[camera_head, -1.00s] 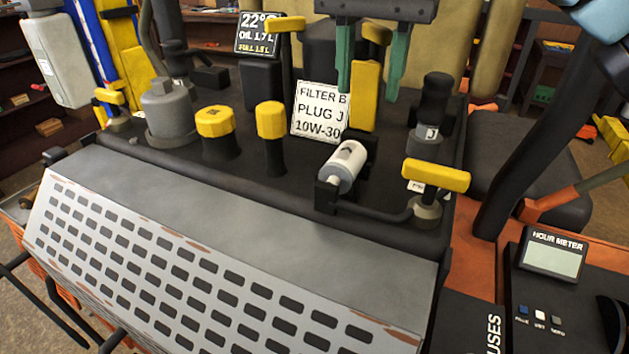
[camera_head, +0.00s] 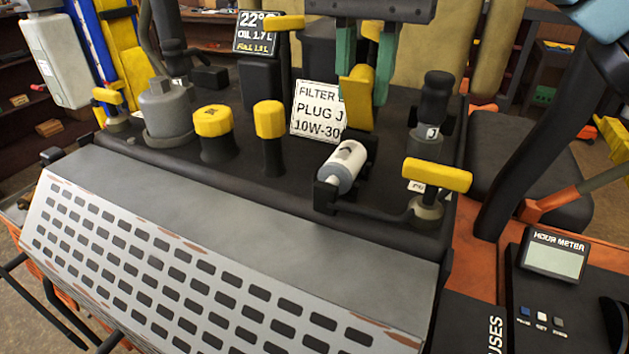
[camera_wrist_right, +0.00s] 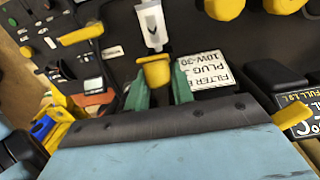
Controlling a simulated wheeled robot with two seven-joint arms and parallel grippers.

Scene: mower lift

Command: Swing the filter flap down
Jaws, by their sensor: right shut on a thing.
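The filter flap (camera_head: 357,100) is a yellow plate standing on the dark deck behind the white cylinder, beside the "FILTER" sign. My right gripper (camera_head: 366,88) has come down from above with its green fingers on either side of the flap's upper part, and is shut on it. In the right wrist view the yellow flap (camera_wrist_right: 155,73) sits between the green fingers of the right gripper (camera_wrist_right: 158,84). The flap's lower end is partly hidden by the cylinder's black mount. My left gripper is not in view.
The white cylinder (camera_head: 343,167) lies close in front of the flap. A yellow T-handle (camera_head: 437,174) is at the right, yellow knobs (camera_head: 269,120) at the left, and a black post (camera_head: 434,100) right of the flap. The grey perforated cover (camera_head: 180,255) fills the front.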

